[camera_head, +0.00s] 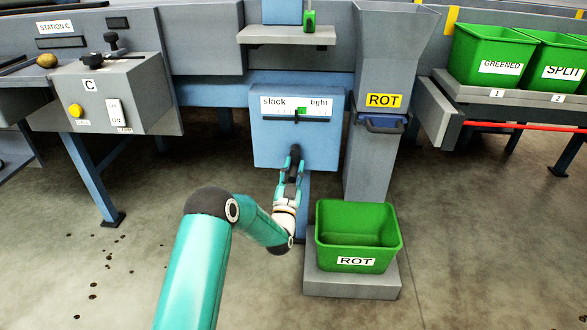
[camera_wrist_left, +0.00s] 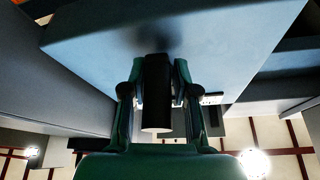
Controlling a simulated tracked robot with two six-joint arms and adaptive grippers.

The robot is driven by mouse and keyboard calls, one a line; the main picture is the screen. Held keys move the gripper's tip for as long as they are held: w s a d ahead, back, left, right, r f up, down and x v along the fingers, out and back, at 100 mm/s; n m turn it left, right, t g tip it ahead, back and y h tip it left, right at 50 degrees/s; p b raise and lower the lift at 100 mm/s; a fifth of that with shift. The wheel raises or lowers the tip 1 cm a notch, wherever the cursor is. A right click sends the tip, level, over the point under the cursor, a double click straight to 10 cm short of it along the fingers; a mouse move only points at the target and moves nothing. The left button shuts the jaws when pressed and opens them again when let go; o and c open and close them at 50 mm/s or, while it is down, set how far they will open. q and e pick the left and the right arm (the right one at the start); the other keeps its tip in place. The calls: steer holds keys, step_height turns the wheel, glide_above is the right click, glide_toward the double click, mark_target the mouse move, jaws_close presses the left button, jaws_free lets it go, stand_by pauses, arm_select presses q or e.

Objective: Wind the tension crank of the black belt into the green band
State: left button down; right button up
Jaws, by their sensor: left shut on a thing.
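The blue-grey tension box (camera_head: 262,145) stands in the middle of the head view. Its white gauge (camera_head: 280,105) reads slack at left and tight at right, with a green band (camera_head: 302,111) right of its middle. The pointer is too small to read for certain. My left gripper (camera_head: 293,160) is at the lower front of this box, shut on the dark crank handle (camera_wrist_left: 157,95). In the left wrist view the handle is a black cylinder between the two fingers (camera_wrist_left: 157,98). The rest of the crank is hidden behind my gripper. My right gripper is not in view.
A green ROT crate (camera_head: 358,211) stands on a grey plinth (camera_head: 350,286), right of my left gripper. The grey ROT chute (camera_head: 373,165) rises behind it. A control box C (camera_head: 130,88) with switches is at left. Open floor lies at lower left.

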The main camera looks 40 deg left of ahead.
arm_select(q)
steer(key=shift+w+d+f+h, duration=0.15)
steer(key=shift+d+f+h, duration=0.1)
steer(key=shift+d+h, duration=0.2)
steer(key=c, duration=1.2)
jaws_free()
steer(key=shift+o, duration=1.1)
steer(key=shift+y, duration=0.25)
steer(key=shift+a, duration=0.15)
steer(key=v, duration=1.2)
